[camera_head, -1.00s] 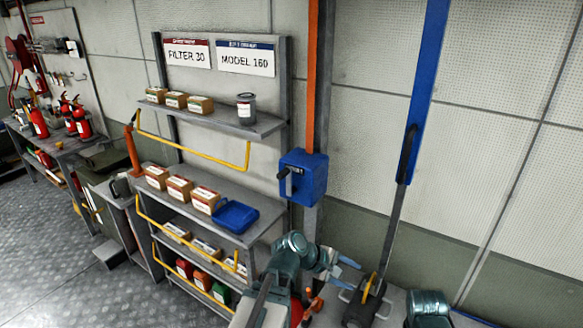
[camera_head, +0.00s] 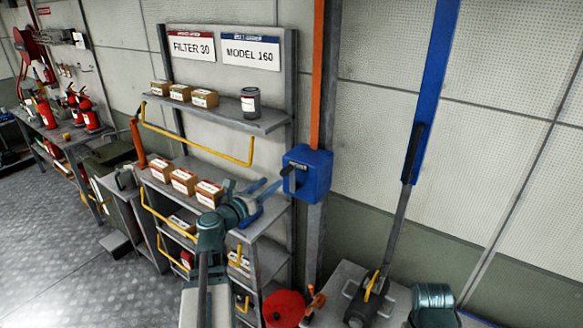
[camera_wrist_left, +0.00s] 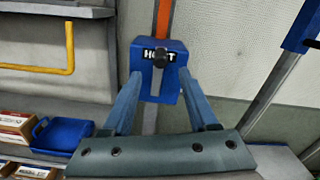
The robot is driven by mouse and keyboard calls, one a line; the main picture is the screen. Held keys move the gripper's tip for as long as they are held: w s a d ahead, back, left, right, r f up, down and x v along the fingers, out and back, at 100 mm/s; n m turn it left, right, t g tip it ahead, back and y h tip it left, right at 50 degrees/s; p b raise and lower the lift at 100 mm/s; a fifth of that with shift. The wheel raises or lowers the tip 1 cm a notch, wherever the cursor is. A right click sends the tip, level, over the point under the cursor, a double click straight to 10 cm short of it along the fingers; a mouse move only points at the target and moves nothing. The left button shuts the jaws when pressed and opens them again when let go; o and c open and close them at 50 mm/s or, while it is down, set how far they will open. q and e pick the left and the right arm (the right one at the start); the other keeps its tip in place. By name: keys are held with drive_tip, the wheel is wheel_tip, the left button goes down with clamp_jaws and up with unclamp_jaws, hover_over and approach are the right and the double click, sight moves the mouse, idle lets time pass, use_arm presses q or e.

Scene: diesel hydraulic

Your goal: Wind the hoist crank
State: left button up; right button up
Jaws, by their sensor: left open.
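The hoist is a blue box (camera_head: 310,174) on a grey post, with an orange strip above it. Its dark crank handle (camera_head: 287,171) sticks out of the front. In the left wrist view the box (camera_wrist_left: 170,92) carries a HOIST label, and the round dark knob (camera_wrist_left: 159,58) of the crank points toward me. My left gripper (camera_head: 262,188) is open and empty, just left of and slightly below the crank. In the left wrist view its blue fingers (camera_wrist_left: 163,100) stand apart on both sides of the box, below the knob.
A shelf rack (camera_head: 215,113) with small boxes, a can (camera_head: 250,102) and yellow rails stands left of the hoist. A long blue-and-grey lever (camera_head: 412,150) stands to the right. A red round object (camera_head: 284,309) sits below.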

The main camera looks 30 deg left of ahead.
sight(291, 167)
use_arm(q)
drive_tip(key=w, duration=0.8)
drive_tip(key=w+d, duration=0.1)
drive_tip(key=w, duration=0.3)
drive_tip(key=shift+w, duration=0.15)
clamp_jaws()
idle(1.0)
